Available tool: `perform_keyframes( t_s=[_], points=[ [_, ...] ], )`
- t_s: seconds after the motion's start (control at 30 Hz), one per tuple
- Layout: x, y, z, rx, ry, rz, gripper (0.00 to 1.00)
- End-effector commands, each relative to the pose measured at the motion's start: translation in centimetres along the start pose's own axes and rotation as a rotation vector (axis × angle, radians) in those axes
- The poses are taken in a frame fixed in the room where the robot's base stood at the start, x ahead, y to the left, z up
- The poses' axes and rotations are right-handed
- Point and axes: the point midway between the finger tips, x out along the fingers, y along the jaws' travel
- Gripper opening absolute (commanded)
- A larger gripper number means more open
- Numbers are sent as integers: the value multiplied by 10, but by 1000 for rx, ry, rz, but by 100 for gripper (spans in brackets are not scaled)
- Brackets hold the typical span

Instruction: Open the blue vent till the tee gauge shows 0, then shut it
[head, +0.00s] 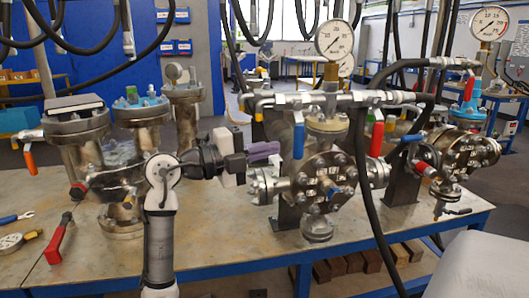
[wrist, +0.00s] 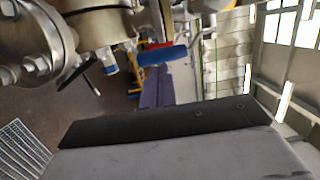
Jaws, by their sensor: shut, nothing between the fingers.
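A blue lever handle (head: 298,140) hangs down from the pipework left of the middle flanged vessel (head: 322,180). A blue handle (wrist: 162,55) also shows in the wrist view, just beyond my fingertips. A white dial gauge (head: 334,39) stands above this vessel; its needle is too small to read surely. My gripper (head: 276,152) is shut and empty, pointing right, a little left of the hanging blue lever. Its purple fingers (wrist: 157,90) are together in the wrist view, with their tips close to the blue handle; I cannot tell whether they touch.
A red lever (head: 376,138) hangs to the right, and another blue lever (head: 411,139) is beyond it. A second gauge (head: 491,23) stands far right. Hoses cross near the vessel. Flanged vessels (head: 140,120) stand at left. A red-handled tool (head: 60,238) lies on the bench (head: 215,245).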

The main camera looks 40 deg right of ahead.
Motion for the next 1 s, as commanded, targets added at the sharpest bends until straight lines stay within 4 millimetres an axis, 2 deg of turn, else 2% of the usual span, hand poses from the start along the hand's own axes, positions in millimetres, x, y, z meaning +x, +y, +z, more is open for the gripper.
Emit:
perform_keyframes(
  t_s=[0.07, 0.2, 0.4, 0.6, 0.87, 0.97, 1.0],
  points=[
    [-3, 2, -3, 2, -1, -1, 0],
    [-41, 0, -2, 2, -4, -1, 0],
    [-80, -1, -2, 1, -3, 0, 0],
    [-97, -2, -2, 0, -1, 1, 0],
    [-102, -4, -1, -4, -10, -4, 0],
    [-120, -12, 10, -37, -94, -44, 0],
    [-133, -17, 18, -62, -156, -76, 0]
  ],
)
